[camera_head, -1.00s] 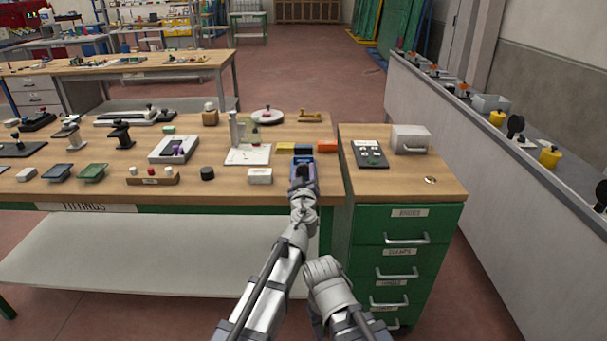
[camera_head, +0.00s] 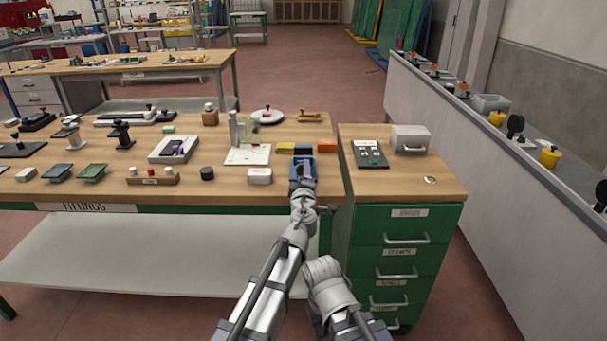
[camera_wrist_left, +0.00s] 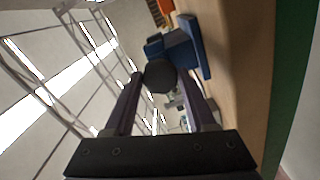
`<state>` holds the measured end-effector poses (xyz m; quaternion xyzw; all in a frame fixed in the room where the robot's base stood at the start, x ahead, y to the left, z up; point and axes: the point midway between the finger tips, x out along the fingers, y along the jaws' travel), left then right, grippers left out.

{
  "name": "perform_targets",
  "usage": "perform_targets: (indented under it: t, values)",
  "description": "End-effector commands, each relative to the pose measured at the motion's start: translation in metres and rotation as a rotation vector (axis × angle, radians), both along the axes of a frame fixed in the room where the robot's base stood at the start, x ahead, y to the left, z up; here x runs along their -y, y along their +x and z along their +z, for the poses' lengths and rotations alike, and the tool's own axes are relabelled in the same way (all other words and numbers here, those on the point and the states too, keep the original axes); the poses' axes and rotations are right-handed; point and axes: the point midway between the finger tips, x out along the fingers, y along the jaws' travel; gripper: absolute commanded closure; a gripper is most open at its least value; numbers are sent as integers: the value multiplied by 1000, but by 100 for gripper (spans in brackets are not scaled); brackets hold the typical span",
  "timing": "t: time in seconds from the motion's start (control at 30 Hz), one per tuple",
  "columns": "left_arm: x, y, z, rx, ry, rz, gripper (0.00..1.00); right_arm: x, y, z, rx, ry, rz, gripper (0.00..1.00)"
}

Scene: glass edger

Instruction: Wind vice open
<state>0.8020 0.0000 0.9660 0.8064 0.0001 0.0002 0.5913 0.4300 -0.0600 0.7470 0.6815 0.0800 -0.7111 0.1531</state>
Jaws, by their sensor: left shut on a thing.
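A blue vice (camera_head: 303,149) stands near the right front corner of the wooden bench. In the left wrist view its blue body (camera_wrist_left: 182,48) shows beyond a dark round knob (camera_wrist_left: 159,76). My left gripper (camera_head: 303,181) is in front of the vice, partly covering it. In the left wrist view its two dark fingers (camera_wrist_left: 160,88) are shut on the knob, one on each side. The gap between the vice jaws cannot be made out. My right arm shows only as grey links low in the head view; its gripper is not visible.
A white block (camera_head: 259,176) sits near the bench's front edge. A green drawer cabinet (camera_head: 398,250) with a grey box (camera_head: 410,139) on top stands close on the right.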

Motion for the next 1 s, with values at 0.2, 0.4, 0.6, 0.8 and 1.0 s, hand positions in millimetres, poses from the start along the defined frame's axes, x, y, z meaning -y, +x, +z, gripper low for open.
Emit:
perform_targets:
  t: [0.2, 0.4, 0.6, 0.8, 1.0]
  values:
    - [0, -2, -1, -1, -67, -2, 100, 0, 0, -1, 0, 0, 0, 50]
    - [0, -2, -1, -1, -89, -2, 100, 0, 0, -1, 0, 0, 0, 50]
    - [0, -2, -1, -1, -91, -2, 100, 0, 0, -1, 0, 0, 0, 50]
    - [0, -2, -1, -1, -90, -2, 41, 0, 0, -1, 0, 0, 0, 50]
    - [0, -1, -1, 0, -88, -1, 18, 0, 0, 0, 0, 0, 0, 50]
